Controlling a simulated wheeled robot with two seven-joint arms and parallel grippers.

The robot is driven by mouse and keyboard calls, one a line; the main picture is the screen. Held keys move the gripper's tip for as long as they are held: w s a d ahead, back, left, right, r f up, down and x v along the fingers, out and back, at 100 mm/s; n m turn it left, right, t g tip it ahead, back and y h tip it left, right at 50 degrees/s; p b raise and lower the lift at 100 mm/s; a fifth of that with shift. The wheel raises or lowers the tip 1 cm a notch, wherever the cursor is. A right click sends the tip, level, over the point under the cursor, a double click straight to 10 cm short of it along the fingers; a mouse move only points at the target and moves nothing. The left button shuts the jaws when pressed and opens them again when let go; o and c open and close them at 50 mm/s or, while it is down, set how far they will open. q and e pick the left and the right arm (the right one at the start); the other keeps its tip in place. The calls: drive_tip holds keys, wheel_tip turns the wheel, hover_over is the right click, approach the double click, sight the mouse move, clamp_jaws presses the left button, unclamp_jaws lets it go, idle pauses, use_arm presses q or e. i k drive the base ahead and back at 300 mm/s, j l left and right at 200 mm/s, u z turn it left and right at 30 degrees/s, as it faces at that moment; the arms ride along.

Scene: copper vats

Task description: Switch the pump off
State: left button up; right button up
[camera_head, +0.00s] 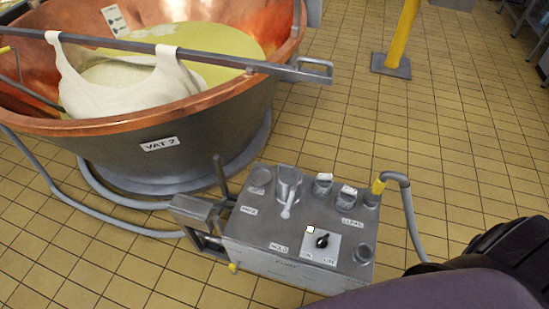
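The pump is a grey metal box (262,237) on the tiled floor in front of the vat. Its top bears a black rotary knob (322,241) on a pale plate (330,250). A small white square, perhaps a lamp (310,229), sits just above and left of the knob. The knob's pointer slants, but I cannot tell which mark it faces. Neither of my grippers shows. A dark purple and black part, likely my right arm, fills the lower right corner, apart from the knob.
A copper vat (222,128) labelled VAT 2 stands behind, with white cloth (125,85) hung from a metal bar (190,56). A lever (288,198) and sockets are on the box top. A grey hose (409,210) leaves its right side. A yellow post (403,32) stands far right.

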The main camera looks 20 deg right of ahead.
sight(321, 242)
drive_tip(key=z, duration=0.75)
drive_tip(key=j+z, duration=0.25)
drive_tip(key=i, duration=0.05)
